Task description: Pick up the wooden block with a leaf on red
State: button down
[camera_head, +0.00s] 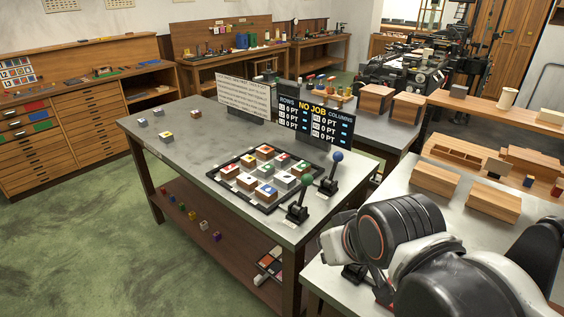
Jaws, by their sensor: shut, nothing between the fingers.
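Several small blocks sit in a grid on a dark-framed board (236,197) on the grey-topped table. One at the near corner has a blue top (265,191). The pictures on the tops are too small to read, so I cannot tell which block bears a leaf on red. My arm fills the lower right, on the near side of the board and apart from it. My gripper's fingers are not visible.
Two levers, green-knobbed (302,187) and blue-knobbed (336,158), stand right of the board. A black score sign (316,122) stands behind it. Loose blocks, one yellowish (167,137), lie at the table's left. The tabletop left of the board is mostly clear.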

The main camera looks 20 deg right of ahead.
aim_at(230, 172)
jog(key=j+z, duration=0.15)
jog(key=j, duration=1)
jog(key=i+j+z, duration=0.15)
jog(key=i+j, duration=0.15)
jog(key=i+j+z, duration=0.1)
jog(key=i+j, duration=0.15)
jog(key=j, duration=0.2)
jog(key=i+j+z, duration=0.15)
jog(key=j, duration=0.25)
jog(key=i+z, duration=0.15)
jog(key=i, duration=0.75)
